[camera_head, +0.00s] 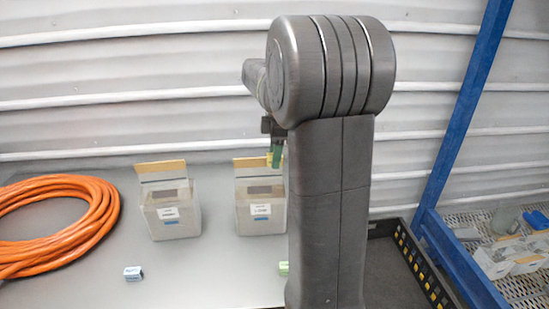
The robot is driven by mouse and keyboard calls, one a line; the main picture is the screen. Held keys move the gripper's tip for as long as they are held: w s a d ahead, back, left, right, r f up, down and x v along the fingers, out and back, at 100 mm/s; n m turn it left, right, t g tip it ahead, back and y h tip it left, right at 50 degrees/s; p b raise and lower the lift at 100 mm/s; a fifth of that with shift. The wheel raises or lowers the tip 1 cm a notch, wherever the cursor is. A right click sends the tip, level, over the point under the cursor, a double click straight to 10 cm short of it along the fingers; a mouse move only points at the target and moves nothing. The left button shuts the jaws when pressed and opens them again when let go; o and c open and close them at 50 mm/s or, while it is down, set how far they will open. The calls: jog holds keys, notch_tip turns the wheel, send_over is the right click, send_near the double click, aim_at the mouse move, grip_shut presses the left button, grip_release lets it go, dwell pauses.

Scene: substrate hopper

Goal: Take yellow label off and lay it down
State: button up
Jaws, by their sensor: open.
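I cannot pick out a yellow label for certain; my arm hides the middle of the scene. Two pale boxes stand on the grey table, a left box (172,212) and a right box (261,208). Each has a raised flap with a tan-yellow edge and a white label on its front. My gripper (274,146) is mostly hidden beside my arm, at the flap of the right box. Its jaws are open. A green bit shows at its lower end, and I cannot tell whether it touches the flap.
A coiled orange hose (62,240) lies at the left. A small blue-white block (133,273) and a partly hidden green block (283,268) lie in front. A black tray with yellow marks (420,265), a blue post (462,120) and a mesh shelf (520,290) stand at right.

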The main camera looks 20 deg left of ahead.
jog(key=shift+c, duration=0.2)
grip_shut()
notch_tip(320, 180, up, 17)
jog(key=p, duration=0.6)
dwell(0.7)
